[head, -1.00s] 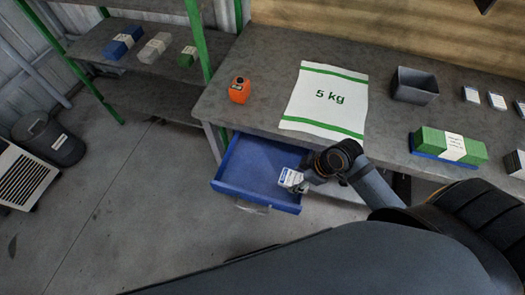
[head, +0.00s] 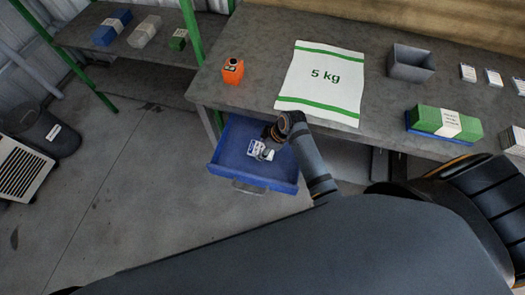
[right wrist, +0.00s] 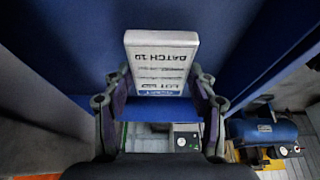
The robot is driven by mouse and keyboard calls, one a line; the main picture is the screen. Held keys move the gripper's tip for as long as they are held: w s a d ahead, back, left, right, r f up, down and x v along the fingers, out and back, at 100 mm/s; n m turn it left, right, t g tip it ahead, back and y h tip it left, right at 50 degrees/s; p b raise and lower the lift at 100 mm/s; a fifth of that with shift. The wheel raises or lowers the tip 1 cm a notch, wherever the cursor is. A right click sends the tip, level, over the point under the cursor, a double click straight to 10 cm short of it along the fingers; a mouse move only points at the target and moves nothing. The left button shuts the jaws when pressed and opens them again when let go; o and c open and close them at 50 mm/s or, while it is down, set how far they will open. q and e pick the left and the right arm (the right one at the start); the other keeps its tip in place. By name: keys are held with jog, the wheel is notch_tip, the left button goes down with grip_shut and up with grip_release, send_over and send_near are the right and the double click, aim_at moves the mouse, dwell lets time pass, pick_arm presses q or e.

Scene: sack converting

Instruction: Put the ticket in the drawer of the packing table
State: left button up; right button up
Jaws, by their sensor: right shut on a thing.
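The ticket (head: 257,150) is a small white card with a blue band and black print. In the right wrist view the ticket (right wrist: 162,62) stands out between the two fingers, and "BATCH" reads upside down on it. My right gripper (head: 268,152) is shut on the ticket. In the head view both appear over the open blue drawer (head: 232,152) of the packing table (head: 255,93). The drawer's blue surface (right wrist: 60,60) fills much of the wrist view behind the ticket. I cannot tell whether the ticket touches the drawer floor. My left gripper is not in view.
On the table are an orange device (head: 232,71), a white "5 kg" sack (head: 322,80), a grey bin (head: 410,66), a green block (head: 440,122) and several white cards (head: 493,77). A shelf (head: 150,55) stands at the left. The drawer's floor looks otherwise empty.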

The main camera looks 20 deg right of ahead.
jog(key=shift+w+f, duration=0.1)
jog(key=shift+f, duration=0.05)
notch_tip(320, 180, down, 3)
jog(key=shift+a+r, duration=0.15)
jog(key=shift+w+f, duration=0.1)
jog(key=shift+f, duration=0.2)
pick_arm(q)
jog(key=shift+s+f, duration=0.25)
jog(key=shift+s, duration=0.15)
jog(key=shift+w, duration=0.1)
pick_arm(e)
jog(key=shift+f, duration=0.15)
jog(key=o, duration=1.3)
jog(key=shift+c, duration=0.2)
